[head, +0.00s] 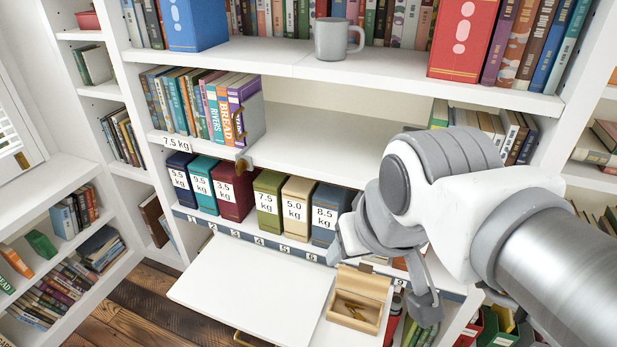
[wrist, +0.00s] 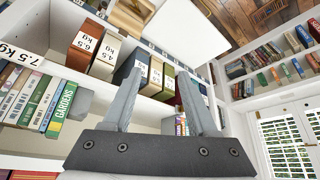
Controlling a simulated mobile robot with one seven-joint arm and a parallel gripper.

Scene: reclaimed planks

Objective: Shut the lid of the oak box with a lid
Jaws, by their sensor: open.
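The oak box (head: 352,318) stands on the right end of the white pull-out board, in front of the row of weight-labelled boxes. Its lid (head: 364,281) is raised at the back, so the box is open. A small brass-coloured object (head: 354,305) lies inside. In the wrist view, light wood that looks like the oak box (wrist: 128,18) shows at the top edge, partly cut off. My gripper (head: 384,274) is open and empty, above and beside the box on its right. Its two fingers (wrist: 160,98) are spread apart in the wrist view.
Several weight-labelled boxes (head: 269,197) line the shelf behind the board. The white board (head: 250,285) is bare left of the oak box. A bookend (head: 250,120) holds books on the shelf above. A grey mug (head: 334,39) stands higher up.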

